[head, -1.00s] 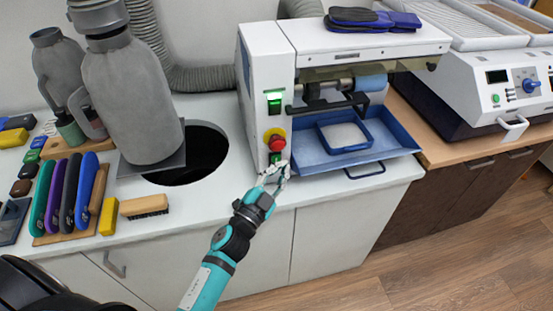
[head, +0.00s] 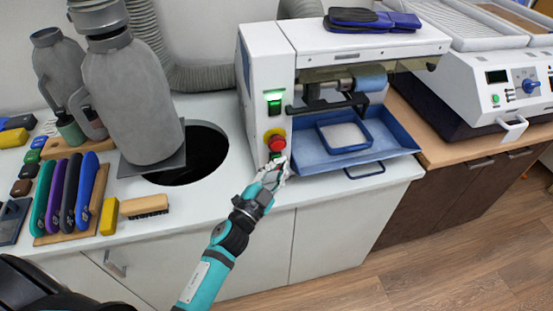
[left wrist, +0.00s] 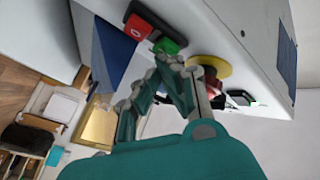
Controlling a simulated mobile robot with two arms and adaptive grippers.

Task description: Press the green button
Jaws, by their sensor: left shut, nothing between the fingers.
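The green button (head: 276,157) is on the front panel of the white machine (head: 266,75), just below a red mushroom knob (head: 277,143) on a yellow disc. In the left wrist view the green button (left wrist: 167,45) sits beside a red button (left wrist: 137,27) in a black frame. My left gripper (head: 278,170) is shut and empty, its fingertips just below and in front of the green button. In the left wrist view the fingertips (left wrist: 170,62) are very close to the green button; I cannot tell whether they touch. My right gripper is not in view.
The red knob (left wrist: 211,85) and its yellow disc (left wrist: 212,65) are close beside the fingers. A blue tray (head: 396,134) sticks out at the right. A lit green switch (head: 274,103) is higher on the panel. A round hole (head: 208,150) opens in the counter at left.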

